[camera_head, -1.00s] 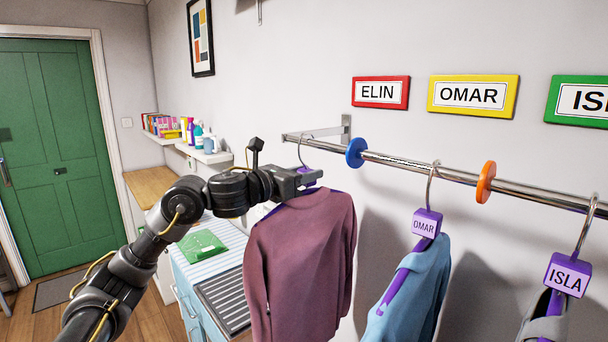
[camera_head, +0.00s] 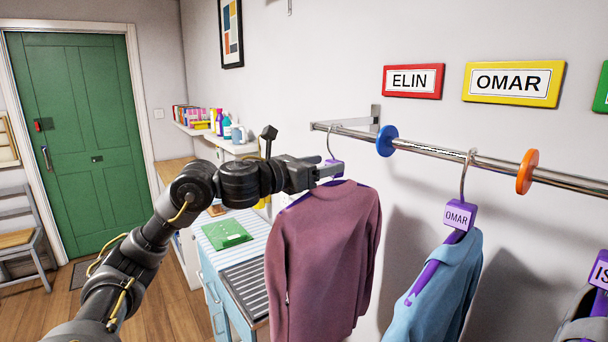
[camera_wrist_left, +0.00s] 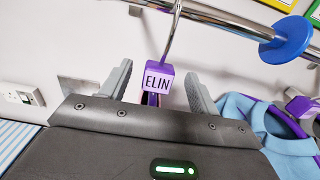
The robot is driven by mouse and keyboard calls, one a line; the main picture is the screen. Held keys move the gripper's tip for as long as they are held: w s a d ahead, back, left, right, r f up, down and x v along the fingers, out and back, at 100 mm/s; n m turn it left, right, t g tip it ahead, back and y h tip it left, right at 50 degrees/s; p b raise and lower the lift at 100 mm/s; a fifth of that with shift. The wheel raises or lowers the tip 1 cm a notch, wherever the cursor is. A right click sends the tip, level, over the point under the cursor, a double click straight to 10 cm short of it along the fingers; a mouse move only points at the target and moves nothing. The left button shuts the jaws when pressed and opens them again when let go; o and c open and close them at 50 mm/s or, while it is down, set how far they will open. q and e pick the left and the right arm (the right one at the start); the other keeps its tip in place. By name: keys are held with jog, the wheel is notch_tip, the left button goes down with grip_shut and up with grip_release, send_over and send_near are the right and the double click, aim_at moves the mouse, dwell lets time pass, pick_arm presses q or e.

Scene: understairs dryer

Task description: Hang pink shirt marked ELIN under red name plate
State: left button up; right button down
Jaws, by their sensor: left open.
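The pink shirt (camera_head: 325,255), a dusky mauve pink, hangs upright from a hanger whose hook (camera_head: 329,143) meets the rail (camera_head: 450,155) left of the blue disc (camera_head: 387,141). The red name plate (camera_head: 412,81) reading ELIN is on the wall above that end. My left gripper (camera_head: 326,170) is at the hanger's neck, just above the shirt's collar. In the left wrist view its fingers (camera_wrist_left: 158,70) are apart, with the purple ELIN tag (camera_wrist_left: 158,81) between them and a gap on both sides. My right gripper is not in view.
A blue garment (camera_head: 435,285) tagged OMAR hangs right of the blue disc, below the yellow plate (camera_head: 514,83). An orange disc (camera_head: 527,172) follows along the rail. A counter with a green packet (camera_head: 227,234) stands behind my arm.

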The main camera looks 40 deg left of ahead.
pick_arm(q)
jog(key=b+v, duration=0.2)
jog(key=v, duration=0.5)
jog(key=shift+s, duration=0.1)
